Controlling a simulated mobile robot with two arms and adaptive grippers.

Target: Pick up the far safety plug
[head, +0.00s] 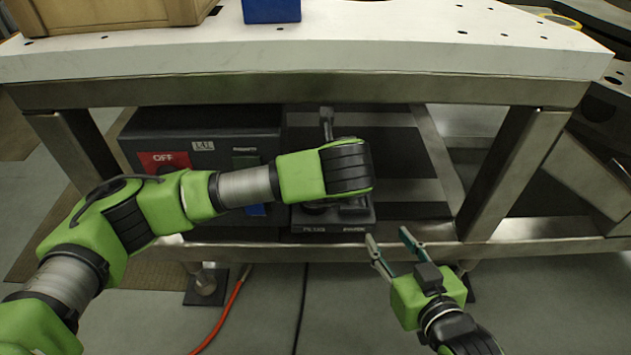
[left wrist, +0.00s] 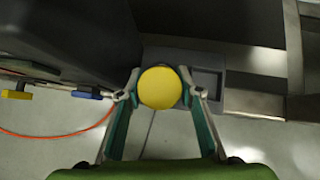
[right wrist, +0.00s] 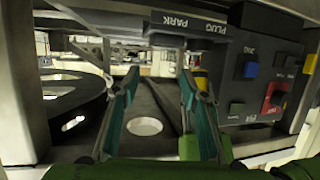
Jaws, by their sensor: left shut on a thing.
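A safety plug with a round yellow top (left wrist: 160,88) sits between the fingers of my left gripper (left wrist: 159,94) in the left wrist view. Both fingertips press on its sides, so the gripper is shut on it. It is over the dark plug park block (head: 332,228), beside an empty square recess. I cannot tell whether the plug is clear of its seat. In the head view my left arm hides the plug. My right gripper (head: 388,246) is open and empty, in front of the lower shelf. A yellow piece (right wrist: 201,80) shows behind its finger in the right wrist view.
A dark control box (head: 205,150) with a red OFF label stands left of the block on the lower shelf. The white tabletop (head: 350,50) overhangs it, with metal legs (head: 505,165) at the sides. An orange cable (head: 235,300) lies on the floor. The shelf's right side is clear.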

